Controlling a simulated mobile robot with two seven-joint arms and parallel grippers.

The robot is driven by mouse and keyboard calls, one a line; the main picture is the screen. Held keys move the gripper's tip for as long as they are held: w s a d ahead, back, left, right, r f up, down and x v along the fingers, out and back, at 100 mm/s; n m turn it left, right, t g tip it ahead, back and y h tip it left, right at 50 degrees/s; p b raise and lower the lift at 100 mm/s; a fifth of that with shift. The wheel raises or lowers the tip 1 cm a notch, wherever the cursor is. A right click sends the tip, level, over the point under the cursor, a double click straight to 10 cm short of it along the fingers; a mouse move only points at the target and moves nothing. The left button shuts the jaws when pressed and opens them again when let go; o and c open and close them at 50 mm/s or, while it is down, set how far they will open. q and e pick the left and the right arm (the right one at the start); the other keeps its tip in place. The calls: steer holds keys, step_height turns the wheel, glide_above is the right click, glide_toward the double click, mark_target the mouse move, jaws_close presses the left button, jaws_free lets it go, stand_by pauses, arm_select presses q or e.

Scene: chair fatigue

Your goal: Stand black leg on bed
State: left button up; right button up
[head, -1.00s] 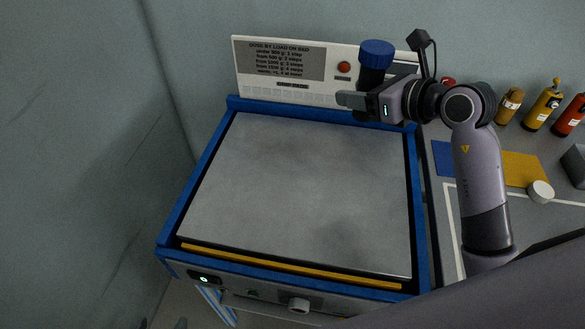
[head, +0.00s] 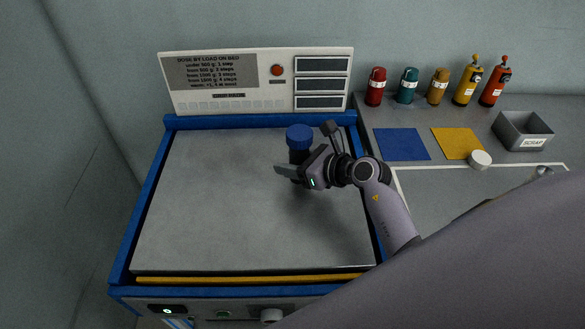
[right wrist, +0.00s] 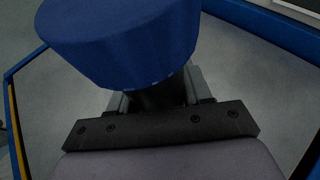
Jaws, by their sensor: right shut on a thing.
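The black leg (head: 297,158) has a blue cap on top and is upright over the back right part of the grey bed (head: 210,210). My right gripper (head: 291,174) is shut around its dark body, below the cap. In the right wrist view the blue cap (right wrist: 125,40) fills the upper left and the dark body shows between the fingers. The leg's foot is hidden behind the gripper, so I cannot tell whether it touches the bed. My left gripper is not in view.
A panel (head: 255,80) with a dosing notice and red button stands behind the bed. On the right bench are several coloured bottles (head: 438,86), a blue mat (head: 402,145), a yellow mat (head: 455,143), a white round piece (head: 479,160) and a scrap bin (head: 523,131). The rest of the bed is clear.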

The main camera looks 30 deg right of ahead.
steer(key=shift+f, duration=0.95)
steer(key=shift+f, duration=0.15)
steer(key=o, duration=1.2)
steer(key=shift+o, duration=0.2)
steer(key=v, duration=1.2)
